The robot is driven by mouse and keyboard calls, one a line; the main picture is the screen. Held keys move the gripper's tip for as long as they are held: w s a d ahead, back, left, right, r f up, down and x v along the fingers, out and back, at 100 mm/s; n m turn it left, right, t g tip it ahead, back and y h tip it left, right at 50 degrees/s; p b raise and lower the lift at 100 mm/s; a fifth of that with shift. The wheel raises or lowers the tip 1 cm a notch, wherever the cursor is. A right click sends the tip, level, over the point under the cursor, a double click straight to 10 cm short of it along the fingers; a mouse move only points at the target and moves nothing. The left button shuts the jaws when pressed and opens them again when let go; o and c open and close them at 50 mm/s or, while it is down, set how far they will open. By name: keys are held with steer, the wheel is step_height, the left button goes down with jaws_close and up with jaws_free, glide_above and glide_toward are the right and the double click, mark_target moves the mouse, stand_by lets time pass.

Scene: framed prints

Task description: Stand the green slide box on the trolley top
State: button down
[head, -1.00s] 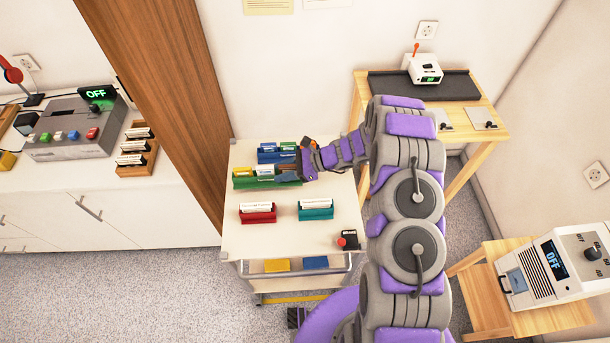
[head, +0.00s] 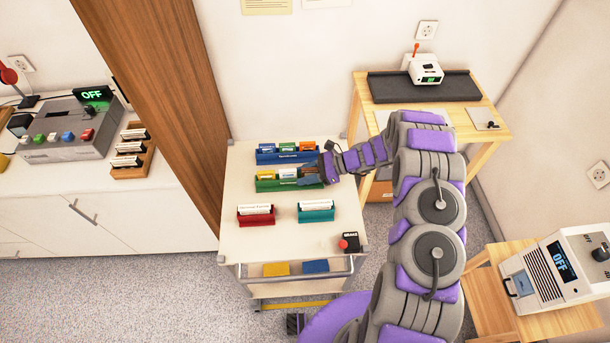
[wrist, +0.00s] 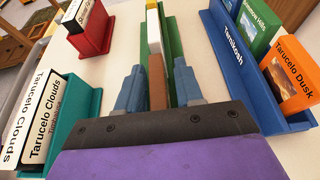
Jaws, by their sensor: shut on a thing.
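The green slide box (head: 268,186) is a long narrow green holder with yellow, white and brown pieces in it. It is upright over the trolley top (head: 285,232), in front of the blue box; I cannot tell whether its base touches the top. My gripper (head: 308,176) is shut on its right end. In the wrist view, the fingers (wrist: 157,88) straddle the green box (wrist: 174,42) and a brown piece (wrist: 157,78) stands between them. The fingers hide part of its near end.
A blue box (head: 268,159) stands close behind. A red box (head: 256,219) and a teal box (head: 316,215) stand in front. A brake button (head: 347,243) is at the front right corner. A wooden panel (head: 160,90) rises left of the trolley. The front middle is clear.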

steer(key=c, duration=0.7)
jaws_free()
